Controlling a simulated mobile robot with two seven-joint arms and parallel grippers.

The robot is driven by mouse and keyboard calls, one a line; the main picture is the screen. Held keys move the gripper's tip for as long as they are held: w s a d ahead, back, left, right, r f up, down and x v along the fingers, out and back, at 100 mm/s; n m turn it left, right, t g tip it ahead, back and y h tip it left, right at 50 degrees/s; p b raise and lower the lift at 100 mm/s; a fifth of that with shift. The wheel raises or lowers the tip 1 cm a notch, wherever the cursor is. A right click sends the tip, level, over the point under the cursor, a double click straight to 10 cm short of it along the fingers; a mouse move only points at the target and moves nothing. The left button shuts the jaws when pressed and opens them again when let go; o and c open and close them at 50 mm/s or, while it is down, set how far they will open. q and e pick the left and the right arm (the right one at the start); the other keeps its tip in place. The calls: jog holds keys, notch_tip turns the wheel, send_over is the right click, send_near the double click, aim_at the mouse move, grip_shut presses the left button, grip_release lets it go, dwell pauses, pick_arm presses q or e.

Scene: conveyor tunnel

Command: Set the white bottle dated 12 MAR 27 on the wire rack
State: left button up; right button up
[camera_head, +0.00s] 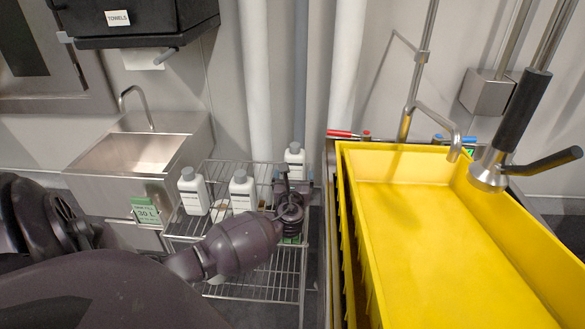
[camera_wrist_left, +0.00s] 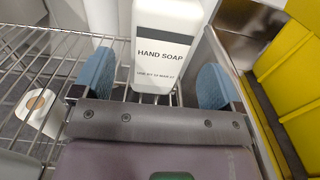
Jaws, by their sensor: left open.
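My left gripper (camera_head: 291,190) is over the right part of the wire rack (camera_head: 262,283), pointing toward the back. Its blue fingertips (camera_wrist_left: 156,84) are open, one on each side of a white HAND SOAP bottle (camera_wrist_left: 160,38). The bottle stands upright on the rack's wires, with no clear grip on it; its small date line ends in MAR 27, the day is too fine to be sure. In the head view this bottle (camera_head: 294,155) is at the back right, partly behind the gripper. Two similar white bottles, left (camera_head: 194,192) and middle (camera_head: 242,190), stand on the rack, their dates unreadable. My right gripper is out of view.
A yellow bin (camera_head: 365,240) stands close to the rack's right side. A steel sink (camera_head: 140,155) with a green card (camera_head: 146,211) is at the left. A black-handled spray arm (camera_head: 522,110) hangs over the bin.

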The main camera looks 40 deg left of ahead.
pick_arm(q)
jog(key=p+v, duration=0.1)
jog(key=v, duration=0.4)
jog(key=shift+s+d, duration=0.2)
jog(key=shift+s, duration=0.05)
jog(key=shift+s+d, duration=0.35)
jog(key=shift+s, duration=0.05)
